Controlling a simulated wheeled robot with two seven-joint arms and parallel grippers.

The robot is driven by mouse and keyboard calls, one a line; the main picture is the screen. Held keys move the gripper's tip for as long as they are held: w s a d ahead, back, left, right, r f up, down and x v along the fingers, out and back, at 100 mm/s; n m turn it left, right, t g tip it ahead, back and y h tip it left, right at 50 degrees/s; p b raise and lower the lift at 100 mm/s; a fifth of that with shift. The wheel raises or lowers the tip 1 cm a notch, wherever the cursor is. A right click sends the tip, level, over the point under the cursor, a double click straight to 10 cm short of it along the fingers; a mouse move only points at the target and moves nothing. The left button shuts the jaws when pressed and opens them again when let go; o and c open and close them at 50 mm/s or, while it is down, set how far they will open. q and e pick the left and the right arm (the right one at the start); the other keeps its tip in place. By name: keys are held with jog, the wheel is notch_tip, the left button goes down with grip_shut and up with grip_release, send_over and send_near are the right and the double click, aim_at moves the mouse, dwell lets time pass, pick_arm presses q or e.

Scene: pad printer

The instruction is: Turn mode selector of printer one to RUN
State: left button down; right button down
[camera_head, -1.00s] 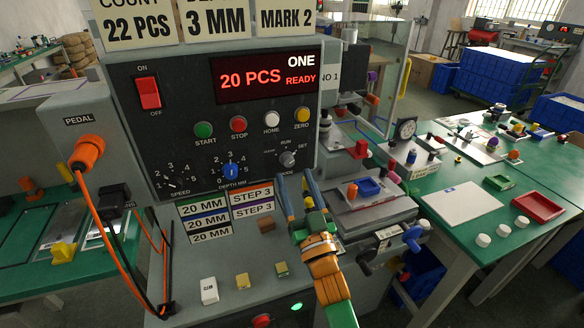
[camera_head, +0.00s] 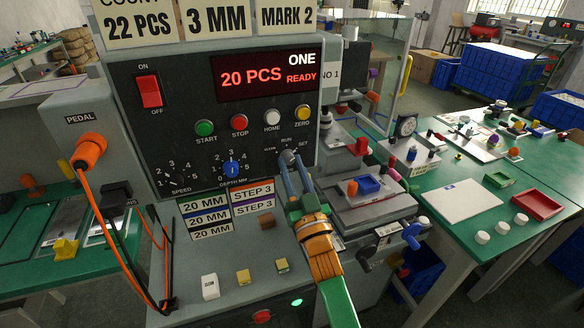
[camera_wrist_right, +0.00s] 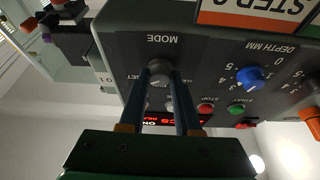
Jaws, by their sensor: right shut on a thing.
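The grey mode selector knob (camera_head: 289,157) is at the lower right of printer one's dark control panel (camera_head: 190,125). RUN is printed above it and SET to its right. My right gripper (camera_head: 289,162) is at the panel, its two blue-grey fingers shut on the knob from either side. In the right wrist view the knob (camera_wrist_right: 160,70) shows between the fingertips (camera_wrist_right: 163,76), below the upside-down word MODE. The fingers partly cover the knob, and I cannot tell which mark it points to. My left gripper is not in view.
The blue depth knob (camera_head: 232,169) is left of the selector. White HOME (camera_head: 270,117) and yellow ZERO (camera_head: 303,112) buttons are above it. The display (camera_head: 265,75) reads 20 PCS READY.

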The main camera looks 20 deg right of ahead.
jog(key=shift+n, duration=0.3)
jog(key=n+y, duration=0.1)
jog(key=n, duration=0.1)
jog(key=n+y+p, duration=0.1)
jog(key=n+y, duration=0.1)
jog(key=n, duration=0.1)
jog(key=n+g+y+p, duration=0.1)
jog(key=n, duration=0.2)
jog(key=shift+d+r+y, duration=0.15)
jog(key=shift+d+y, duration=0.1)
jog(key=shift+y, duration=0.05)
jog(key=n+g+y+p, duration=0.1)
jog(key=n, duration=0.2)
jog(key=n+g+y+p, duration=0.1)
jog(key=n+p, duration=0.1)
jog(key=n, duration=0.2)
jog(key=shift+d+r, duration=0.1)
jog(key=shift+d, duration=0.1)
jog(key=shift+n+g, duration=0.3)
jog(key=c, duration=0.6)
grip_release()
